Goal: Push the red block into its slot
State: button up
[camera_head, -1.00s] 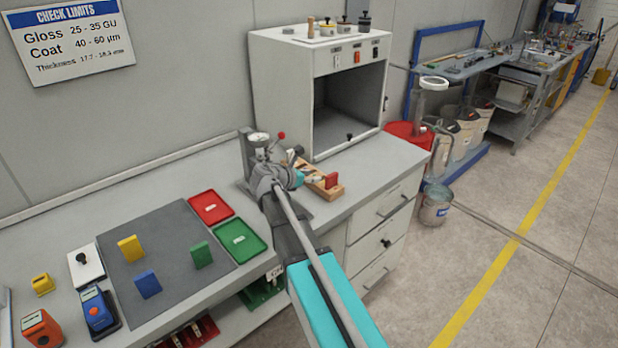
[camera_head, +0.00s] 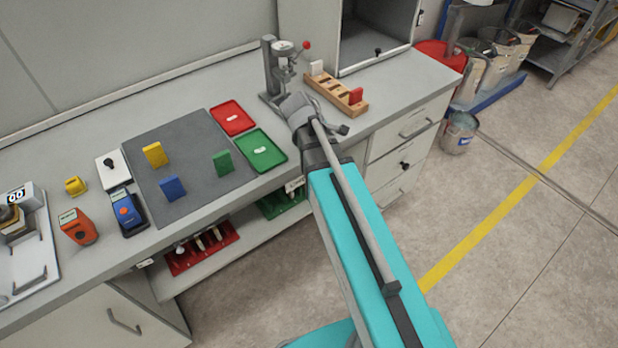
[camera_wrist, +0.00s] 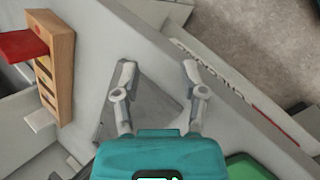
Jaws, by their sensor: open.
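The red block (camera_head: 356,95) stands upright at the right end of a wooden slotted rack (camera_head: 334,91) near the front edge of the bench. It protrudes well above the rack. In the wrist view the red block (camera_wrist: 22,45) juts from one end of the rack (camera_wrist: 62,70) at upper left. How deep it sits in its slot I cannot tell. My gripper (camera_wrist: 159,72) is open and empty over the bench, apart from the rack. In the head view my gripper (camera_head: 340,128) is in front of the rack, and its fingers are only partly visible.
A white block (camera_head: 316,68) stands at the rack's far end. A gauge stand (camera_head: 271,72) rises left of the rack. Red (camera_head: 232,118) and green (camera_head: 261,151) trays and a grey mat (camera_head: 195,165) with yellow, blue and green blocks lie left. A white cabinet (camera_head: 309,30) stands behind.

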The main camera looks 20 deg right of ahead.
jog(key=s+a+f+m+g+y, duration=0.1)
jog(key=s+a+f+m+y, duration=0.2)
jog(key=s+a+m+y, duration=0.3)
jog(key=s+a+m, duration=0.3)
jog(key=s, duration=0.1)
jog(key=shift+s+m+g, duration=0.35)
jog(key=shift+m+g, duration=0.05)
jog(key=shift+r, duration=0.25)
